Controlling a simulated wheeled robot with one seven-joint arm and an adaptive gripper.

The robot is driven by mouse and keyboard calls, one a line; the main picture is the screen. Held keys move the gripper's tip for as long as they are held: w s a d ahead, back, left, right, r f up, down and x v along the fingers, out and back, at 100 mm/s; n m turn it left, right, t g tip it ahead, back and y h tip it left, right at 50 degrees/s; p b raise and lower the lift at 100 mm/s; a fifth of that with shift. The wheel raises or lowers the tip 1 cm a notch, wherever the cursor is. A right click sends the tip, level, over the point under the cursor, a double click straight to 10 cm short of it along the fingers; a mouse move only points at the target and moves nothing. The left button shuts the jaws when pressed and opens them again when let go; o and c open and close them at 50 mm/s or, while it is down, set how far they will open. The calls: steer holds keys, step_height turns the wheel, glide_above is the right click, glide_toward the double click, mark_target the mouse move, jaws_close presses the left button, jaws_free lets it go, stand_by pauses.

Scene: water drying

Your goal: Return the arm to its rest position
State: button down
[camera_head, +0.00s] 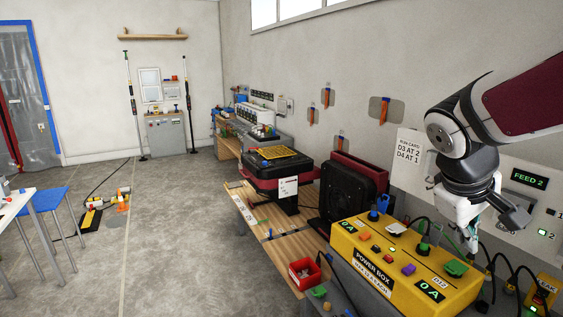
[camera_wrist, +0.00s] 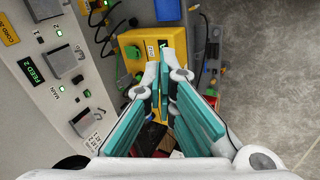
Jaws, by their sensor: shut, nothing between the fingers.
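My arm reaches in from the upper right in the head view. My gripper (camera_head: 472,240) points down just behind the right part of the yellow power box (camera_head: 400,277), near the wall panel. In the wrist view my gripper (camera_wrist: 166,75) shows its teal finger pads close together with nothing held between them. The yellow power box (camera_wrist: 139,50) lies beyond the fingertips there, partly hidden by them. From these views I cannot tell whether the fingertips touch anything.
The wall panel marked FEED 2 (camera_head: 528,178) stands close behind my gripper, with dark cables (camera_head: 505,262) beside it. A black fan-like unit (camera_head: 347,190) and a red-black case (camera_head: 280,174) stand left along the wooden bench (camera_head: 290,250). Open grey floor (camera_head: 160,220) lies further left.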

steer(key=s+a+m+t+y, duration=0.1)
steer(key=s+a+y, duration=0.1)
steer(key=s+a, duration=0.4)
steer(key=s+a+r+m+t+y, duration=0.1)
steer(key=s+a+t+y, duration=0.1)
steer(key=s+a, duration=0.4)
steer(key=a+y, duration=0.1)
steer(key=a, duration=0.3)
steer(key=shift+a+r+m, duration=0.15)
steer(key=shift+m, duration=0.15)
